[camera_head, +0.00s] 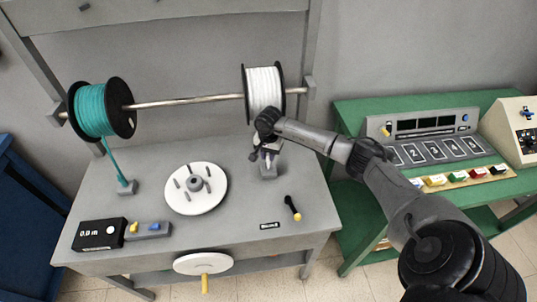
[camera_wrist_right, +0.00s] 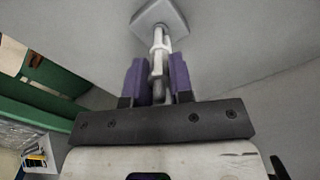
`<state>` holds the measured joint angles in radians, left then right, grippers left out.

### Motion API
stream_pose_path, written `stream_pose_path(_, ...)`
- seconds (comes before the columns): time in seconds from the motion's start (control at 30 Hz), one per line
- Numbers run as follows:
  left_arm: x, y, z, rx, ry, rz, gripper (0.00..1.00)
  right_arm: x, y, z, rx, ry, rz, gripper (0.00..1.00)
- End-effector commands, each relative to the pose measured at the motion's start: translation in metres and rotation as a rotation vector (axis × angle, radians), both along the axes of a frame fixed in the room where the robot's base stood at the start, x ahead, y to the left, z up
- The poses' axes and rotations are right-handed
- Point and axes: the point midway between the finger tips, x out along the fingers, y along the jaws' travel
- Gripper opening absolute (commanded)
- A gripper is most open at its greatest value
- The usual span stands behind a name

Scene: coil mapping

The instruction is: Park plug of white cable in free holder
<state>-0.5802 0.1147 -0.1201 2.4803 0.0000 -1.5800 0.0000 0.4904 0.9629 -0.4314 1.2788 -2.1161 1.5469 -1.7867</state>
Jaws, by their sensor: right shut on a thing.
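A spool of white cable (camera_head: 263,88) hangs at the right end of the metal rod. My right gripper (camera_head: 264,154) is below it, just above a small grey holder (camera_head: 268,171) on the table. In the right wrist view its purple fingers (camera_wrist_right: 157,78) are shut on a pale plug (camera_wrist_right: 158,52). The plug points at the holder's square block (camera_wrist_right: 160,17) and overlaps it in the picture; I cannot tell how deep it sits. A teal cable (camera_head: 113,160) runs from the teal spool (camera_head: 92,110) to another grey holder (camera_head: 126,187). My left gripper is not in view.
A white disc with pegs (camera_head: 187,203) stands mid-table. A black meter (camera_head: 98,234), a button box (camera_head: 148,229) and a black-and-yellow lever (camera_head: 292,207) lie near the front. A green bench (camera_head: 355,110) with a control panel (camera_head: 425,122) stands right.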

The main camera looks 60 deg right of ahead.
Motion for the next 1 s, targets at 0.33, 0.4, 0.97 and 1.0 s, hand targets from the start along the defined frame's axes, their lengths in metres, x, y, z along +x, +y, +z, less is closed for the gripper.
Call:
stream_pose_path(0.33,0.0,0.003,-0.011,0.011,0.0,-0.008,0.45,0.0,0.0,-0.011,-0.001,-0.001,-0.001,0.0)
stream_pose_path(0.4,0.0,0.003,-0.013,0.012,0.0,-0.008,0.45,0.0,0.0,-0.014,-0.001,-0.001,0.0,0.0)
stream_pose_path(0.97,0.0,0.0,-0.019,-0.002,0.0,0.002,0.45,0.0,0.0,-0.021,0.0,0.0,0.0,0.0)
stream_pose_path(1.0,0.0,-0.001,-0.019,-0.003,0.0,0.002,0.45,0.0,0.0,-0.021,0.0,0.0,0.0,0.0)
